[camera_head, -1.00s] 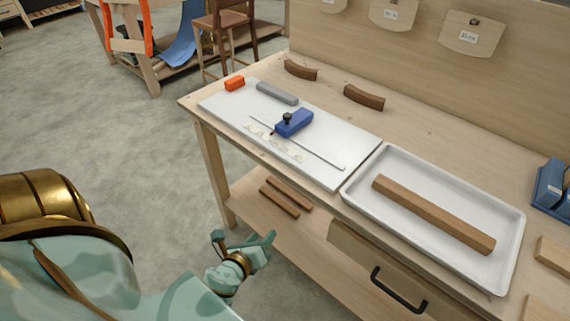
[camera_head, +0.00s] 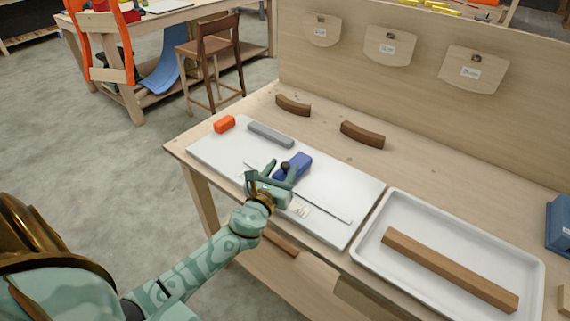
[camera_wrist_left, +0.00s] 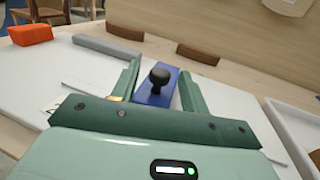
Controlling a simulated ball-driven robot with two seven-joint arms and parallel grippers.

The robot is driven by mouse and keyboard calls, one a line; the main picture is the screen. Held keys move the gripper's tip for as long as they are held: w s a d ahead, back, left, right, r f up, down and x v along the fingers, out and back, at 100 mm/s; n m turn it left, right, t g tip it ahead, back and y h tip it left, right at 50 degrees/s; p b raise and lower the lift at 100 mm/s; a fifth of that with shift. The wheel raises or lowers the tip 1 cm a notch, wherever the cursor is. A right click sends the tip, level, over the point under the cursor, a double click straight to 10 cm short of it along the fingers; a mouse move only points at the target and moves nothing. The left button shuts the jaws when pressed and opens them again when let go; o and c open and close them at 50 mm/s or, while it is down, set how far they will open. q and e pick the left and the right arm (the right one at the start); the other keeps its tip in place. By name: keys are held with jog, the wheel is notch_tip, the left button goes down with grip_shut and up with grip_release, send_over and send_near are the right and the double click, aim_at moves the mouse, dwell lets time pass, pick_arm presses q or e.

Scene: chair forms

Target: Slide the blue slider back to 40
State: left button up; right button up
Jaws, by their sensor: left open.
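The blue slider (camera_head: 299,163) with its black knob (camera_head: 285,166) sits on the thin rail on the white board (camera_head: 225,151). A scale label (camera_head: 301,208) is partly hidden by my gripper. My left gripper (camera_head: 280,170) is open over the board, at the near side of the slider. In the left wrist view the blue slider (camera_wrist_left: 168,96) and its black knob (camera_wrist_left: 159,77) show between the two spread fingers (camera_wrist_left: 160,84). I cannot tell whether the fingers touch it. The scale's numbers are not readable. My right gripper is not in view.
On the board lie an orange block (camera_head: 225,124) and a grey bar (camera_head: 270,135). Two curved brown pieces (camera_head: 362,135) lie behind it. A white tray (camera_head: 375,222) holding a wooden bar (camera_head: 450,270) stands to the right. A backboard rises behind the bench.

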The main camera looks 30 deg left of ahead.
pick_arm(q)
jog(key=shift+w+a, duration=0.15)
jog(key=shift+w, duration=1)
grip_shut()
jog(key=d, duration=0.8)
jog(key=s+d, duration=0.1)
jog(key=d, duration=0.3)
jog(key=shift+d+f+p, duration=0.1)
jog(key=shift+d+p, duration=0.05)
jog(key=shift+p, duration=0.15)
grip_release()
jog(key=shift+d, duration=0.2)
jog(key=shift+s+a, duration=0.1)
jog(key=shift+s, duration=0.05)
jog(key=s+d, duration=0.3)
jog(key=s, duration=1.3)
jog(key=shift+w, duration=0.1)
